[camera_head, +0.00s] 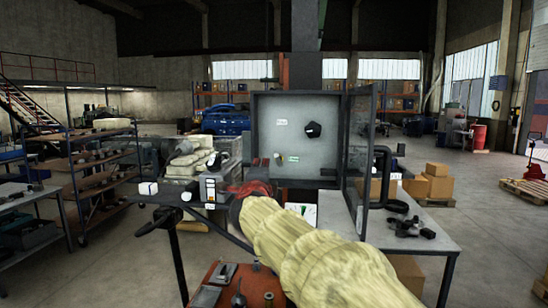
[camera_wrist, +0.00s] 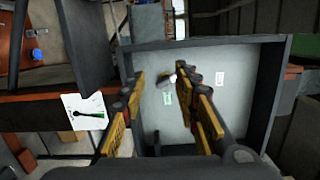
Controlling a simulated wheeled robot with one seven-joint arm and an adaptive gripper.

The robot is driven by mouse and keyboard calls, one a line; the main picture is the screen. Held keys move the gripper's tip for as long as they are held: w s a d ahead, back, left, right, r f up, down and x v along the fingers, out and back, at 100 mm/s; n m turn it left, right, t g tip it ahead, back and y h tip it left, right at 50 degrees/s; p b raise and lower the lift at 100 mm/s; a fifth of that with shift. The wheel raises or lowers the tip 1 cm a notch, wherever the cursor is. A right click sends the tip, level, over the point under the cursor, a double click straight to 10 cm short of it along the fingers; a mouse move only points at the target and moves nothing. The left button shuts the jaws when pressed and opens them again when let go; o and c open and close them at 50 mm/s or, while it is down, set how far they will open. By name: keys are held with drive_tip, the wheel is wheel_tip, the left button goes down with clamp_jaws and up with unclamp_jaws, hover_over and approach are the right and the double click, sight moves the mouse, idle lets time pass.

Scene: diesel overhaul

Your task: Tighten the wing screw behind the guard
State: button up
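The grey box (camera_head: 255,130) stands open, and its dark-framed, see-through guard door (camera_head: 358,150) is swung out to the right. A small piece that looks like the wing screw (camera_head: 279,157) sits low on the back panel, beside a green label; it also shows in the wrist view (camera_wrist: 166,80). My gripper (camera_head: 252,188) is low in front of the box, at the end of my yellow-sleeved arm. In the wrist view my gripper (camera_wrist: 163,112) is open and empty. Its fingers appear on either side of the screw, with no visible contact. The screw's exact shape is too small to tell.
A dark knob (camera_head: 313,130) is on the back panel, right of the screw. A black handle (camera_head: 380,175) sticks out from the guard. A white card (camera_wrist: 85,118) with a green mark is below the box. A workbench (camera_head: 430,238) with dark parts stands at the right.

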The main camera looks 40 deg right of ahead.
sight(278, 161)
drive_tip(key=d+n+p, duration=0.2)
drive_tip(key=n+p, duration=0.5)
drive_tip(key=d+n+g+h+p, duration=0.1)
drive_tip(key=d+n+p, duration=0.1)
drive_tip(key=n+p, duration=0.5)
drive_tip(key=w+d+n+p, duration=0.1)
drive_tip(key=d+n+p, duration=0.1)
drive_tip(key=n+p, duration=0.5)
drive_tip(key=shift+r+g+h, duration=0.4)
drive_tip(key=shift+x, duration=0.85)
drive_tip(key=shift+x, duration=1.9)
